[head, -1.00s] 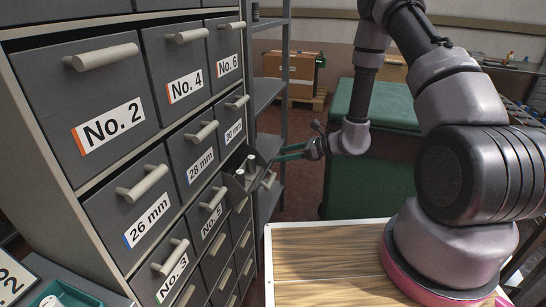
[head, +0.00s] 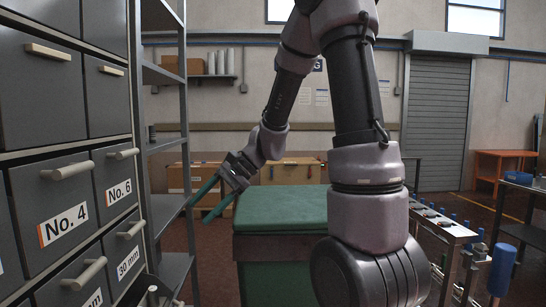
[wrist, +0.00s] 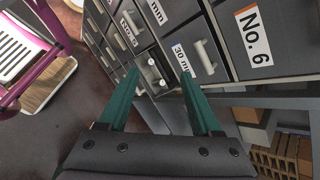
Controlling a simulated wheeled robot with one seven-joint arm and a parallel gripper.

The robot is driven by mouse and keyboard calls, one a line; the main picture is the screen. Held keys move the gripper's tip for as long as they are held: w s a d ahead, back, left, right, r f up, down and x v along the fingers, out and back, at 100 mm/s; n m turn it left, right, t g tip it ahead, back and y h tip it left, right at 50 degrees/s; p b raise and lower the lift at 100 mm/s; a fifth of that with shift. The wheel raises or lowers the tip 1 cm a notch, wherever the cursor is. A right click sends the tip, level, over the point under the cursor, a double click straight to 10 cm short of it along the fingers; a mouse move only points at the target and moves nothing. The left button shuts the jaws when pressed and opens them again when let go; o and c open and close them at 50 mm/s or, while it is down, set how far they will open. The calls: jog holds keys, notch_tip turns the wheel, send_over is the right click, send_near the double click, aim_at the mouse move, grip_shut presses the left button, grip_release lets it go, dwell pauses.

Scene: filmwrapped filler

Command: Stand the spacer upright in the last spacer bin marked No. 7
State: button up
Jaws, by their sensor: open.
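My gripper (head: 203,211) is open and empty, its two green fingers pointing down-left towards the cabinet. In the wrist view the gripper (wrist: 159,72) shows with its fingers wide apart. Between and beyond the fingertips is a pulled-out drawer (wrist: 152,70) with small pale round pieces inside. In the head view, pale cylinder tops (head: 152,292) show at the bottom edge, where the open drawer is mostly cut off. I cannot tell which piece is the spacer. No label reading No. 7 is legible in either view.
A grey drawer cabinet (head: 60,140) with labels such as No. 4, No. 6 and 30 mm stands at left. A metal shelf rack (head: 163,75) adjoins it. A green-topped block (head: 280,208) stands behind my arm.

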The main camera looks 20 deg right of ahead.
jog(key=s+d+r+n+t+h, duration=0.5)
jog(key=s+d+r+t+h, duration=0.1)
jog(key=s+d+r, duration=0.6)
jog(key=shift+s+d+r+n+t+h, duration=0.2)
jog(key=shift+d+r+n+t+h, duration=0.15)
jog(key=shift+d+r+h, duration=0.4)
jog(key=shift+a+r, duration=0.1)
jog(key=shift+a, duration=0.05)
